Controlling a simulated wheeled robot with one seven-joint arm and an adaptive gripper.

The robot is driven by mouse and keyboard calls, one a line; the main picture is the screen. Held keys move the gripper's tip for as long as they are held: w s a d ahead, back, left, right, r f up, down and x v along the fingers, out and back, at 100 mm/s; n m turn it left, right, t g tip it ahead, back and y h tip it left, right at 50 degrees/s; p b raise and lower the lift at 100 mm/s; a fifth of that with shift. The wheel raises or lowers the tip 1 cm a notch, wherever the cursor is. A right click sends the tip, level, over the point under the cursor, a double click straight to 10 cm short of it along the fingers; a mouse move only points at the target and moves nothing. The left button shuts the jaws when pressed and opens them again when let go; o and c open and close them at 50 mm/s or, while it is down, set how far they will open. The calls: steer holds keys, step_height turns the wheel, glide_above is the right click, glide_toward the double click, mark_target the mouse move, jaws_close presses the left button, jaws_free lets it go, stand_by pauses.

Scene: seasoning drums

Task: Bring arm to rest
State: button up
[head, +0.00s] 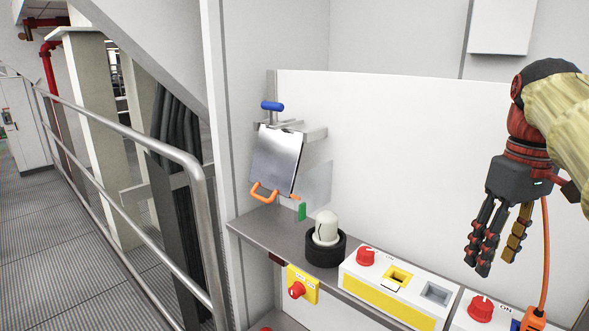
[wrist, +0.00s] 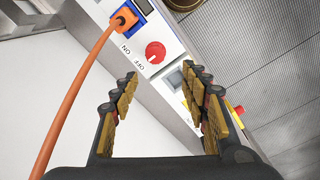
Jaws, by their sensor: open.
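My gripper (head: 497,238) hangs from my arm at the right of the head view, fingers pointing down. It is above the control boxes on the shelf and touches nothing there. In the wrist view my gripper (wrist: 162,104) shows its two sides spread apart, with nothing between them. Beyond the fingers lie a red knob (wrist: 155,52) marked ON and OFF and an orange plug (wrist: 124,18) with its cable.
A grey shelf (head: 262,229) carries a white dome in a black ring (head: 326,252) and a white-yellow box (head: 385,300) with a red knob. A metal plate (head: 276,160) with an orange handle hangs behind. A railing (head: 150,130) stands left. Open air surrounds my gripper.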

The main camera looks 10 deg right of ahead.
steer(key=s+a+f+m+t, duration=0.1)
steer(key=s+a+f+t, duration=0.25)
steer(key=a+f, duration=0.75)
steer(key=s+a+f+t, duration=0.2)
steer(key=s+a+f, duration=0.2)
steer(key=a+f, duration=0.65)
step_height(320, 180, down, 26)
steer(key=b, duration=2.5)
steer(key=shift+d+b, duration=0.15)
steer(key=shift+b, duration=0.15)
